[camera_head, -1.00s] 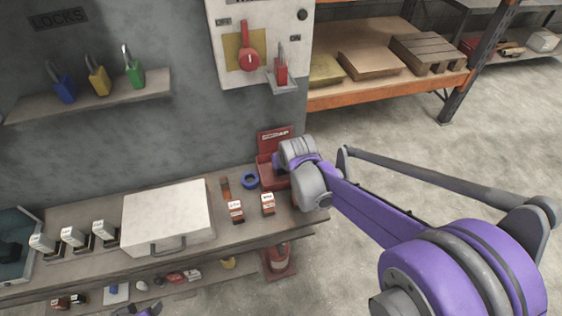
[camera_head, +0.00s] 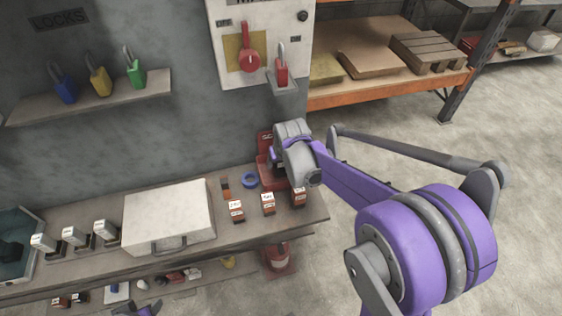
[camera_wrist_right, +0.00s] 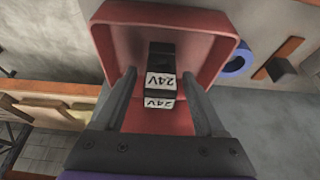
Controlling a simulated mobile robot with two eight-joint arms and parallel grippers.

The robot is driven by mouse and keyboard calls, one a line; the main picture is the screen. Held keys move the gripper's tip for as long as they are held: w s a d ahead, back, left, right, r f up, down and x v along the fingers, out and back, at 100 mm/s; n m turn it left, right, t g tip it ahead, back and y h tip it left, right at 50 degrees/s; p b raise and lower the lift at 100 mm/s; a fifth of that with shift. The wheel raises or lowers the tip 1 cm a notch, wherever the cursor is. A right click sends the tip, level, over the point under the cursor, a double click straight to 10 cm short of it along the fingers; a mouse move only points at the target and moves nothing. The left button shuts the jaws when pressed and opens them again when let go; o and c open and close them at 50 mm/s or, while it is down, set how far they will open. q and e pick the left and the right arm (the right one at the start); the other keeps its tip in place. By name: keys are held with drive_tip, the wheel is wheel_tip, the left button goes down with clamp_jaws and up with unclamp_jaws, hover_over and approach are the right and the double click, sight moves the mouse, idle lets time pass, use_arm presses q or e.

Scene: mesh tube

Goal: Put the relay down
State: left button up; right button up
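A dark relay with white 24V labels (camera_wrist_right: 160,80) lies in the red scrap bin (camera_wrist_right: 216,50) in the right wrist view. My right gripper (camera_wrist_right: 160,73) has its fingers spread on either side of the relay, with a visible gap on each side. In the head view my right wrist (camera_head: 297,155) is over the red bin (camera_head: 266,172) at the bench's back right; the fingertips and this relay are hidden there. Part of my left gripper (camera_head: 145,309) shows at the bottom edge; its fingers cannot be made out.
Several labelled relays (camera_head: 236,211) stand on the bench (camera_head: 310,212) in front of the bin. A blue tape ring (camera_head: 250,180) lies left of the bin. A white case (camera_head: 168,215) fills the bench's middle. A wall panel (camera_head: 226,75) with a red switch is above.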

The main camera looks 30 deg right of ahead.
drive_tip(key=shift+r, duration=0.5)
drive_tip(key=p+v, duration=0.2)
drive_tip(key=v, duration=0.9)
drive_tip(key=s+a+f+n, duration=0.1)
drive_tip(key=s+a+f, duration=0.1)
drive_tip(key=s, duration=0.4)
drive_tip(key=s+a+f, duration=0.2)
drive_tip(key=s+a, duration=0.2)
drive_tip(key=s, duration=0.2)
drive_tip(key=s+a+f+n+t+y, duration=0.1)
drive_tip(key=s+a+f, duration=0.2)
drive_tip(key=s, duration=0.3)
drive_tip(key=shift+a+n, duration=0.3)
drive_tip(key=shift+a, duration=0.05)
